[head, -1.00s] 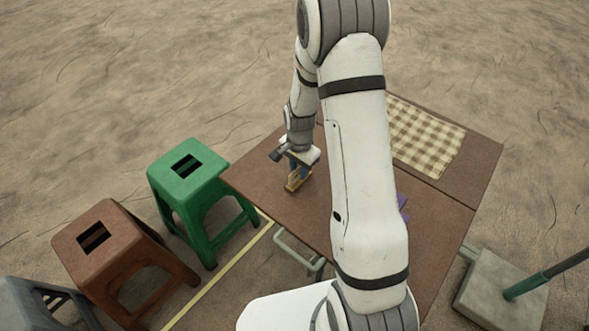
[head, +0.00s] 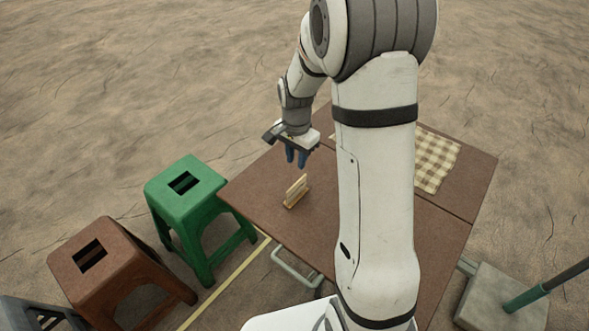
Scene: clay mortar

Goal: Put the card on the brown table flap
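A small tan piece (head: 296,191), which looks like a pale card upright in a low wooden holder, stands on the near section of the brown table (head: 262,188), left of my arm. Card and holder are too small to tell apart surely. A seam divides the table into a near and a far brown section (head: 470,185); I cannot tell which is the flap. My gripper (head: 296,157) hangs above and just behind the tan piece, apart from it. Its two blue fingers are spread with nothing visible between them. My arm hides the middle of the table.
A checkered cloth (head: 437,163) lies on the far section. A green stool (head: 187,190) and a brown stool (head: 110,262) stand left of the table, with a grey stool (head: 40,312) at the lower left. A concrete base with a green pole (head: 540,292) stands at the right.

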